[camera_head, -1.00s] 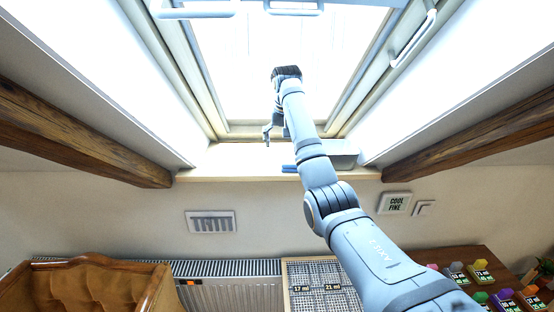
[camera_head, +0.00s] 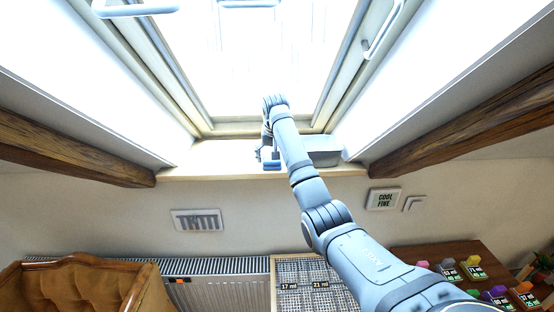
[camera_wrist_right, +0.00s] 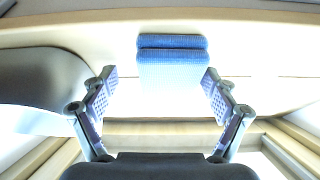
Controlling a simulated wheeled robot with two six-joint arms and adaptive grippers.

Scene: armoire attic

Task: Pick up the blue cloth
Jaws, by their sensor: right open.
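The blue cloth (camera_wrist_right: 172,48) looks like a folded bundle with two layers at its edge. It lies on the window sill, and in the head view a small part of it (camera_head: 272,167) shows at the sill's front edge. My right gripper (camera_wrist_right: 160,86) is open, and its fingertips point toward the cloth, one to either side of it and apart from it. In the head view my right gripper (camera_head: 267,153) is over the sill, partly hidden by its own wrist. My left gripper is not in view.
A grey rounded object (camera_head: 324,150) stands on the sill (camera_head: 215,173) to the right; it also shows at the left of the wrist view (camera_wrist_right: 40,85). Window frame and sloping walls enclose the sill. Below are a radiator (camera_head: 215,290), an armchair (camera_head: 75,285) and a wooden table (camera_head: 440,252).

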